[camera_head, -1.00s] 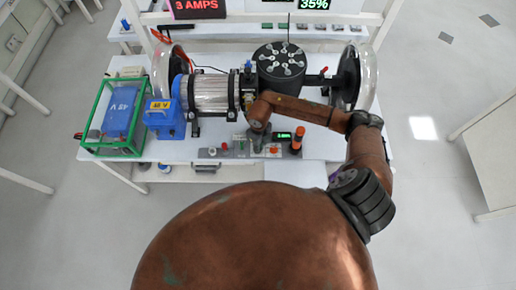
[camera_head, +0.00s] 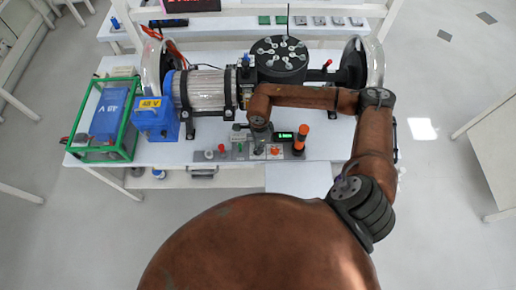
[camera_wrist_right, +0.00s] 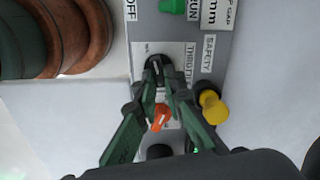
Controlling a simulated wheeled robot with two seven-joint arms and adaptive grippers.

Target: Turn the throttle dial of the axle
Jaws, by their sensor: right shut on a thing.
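The axle (camera_head: 205,88) lies across the table with clear-rimmed wheels at both ends. Its control panel (camera_head: 238,154) is in front. In the right wrist view the throttle dial (camera_wrist_right: 155,66) is a black knob beside the THROTTLE label (camera_wrist_right: 189,62). My right gripper (camera_wrist_right: 159,80) is shut on the dial, with a green finger at each side; the fingers hide part of it. In the head view my right gripper (camera_head: 259,138) reaches down onto the panel and mostly hides the dial. My left gripper is not in view.
An orange knob (camera_wrist_right: 160,117) shows between the fingers, and a yellow knob (camera_wrist_right: 213,106) is close right of them. A green-framed battery box (camera_head: 130,137) and a blue box (camera_head: 155,120) stand at the table's left. A black drum (camera_head: 282,65) rises behind my forearm.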

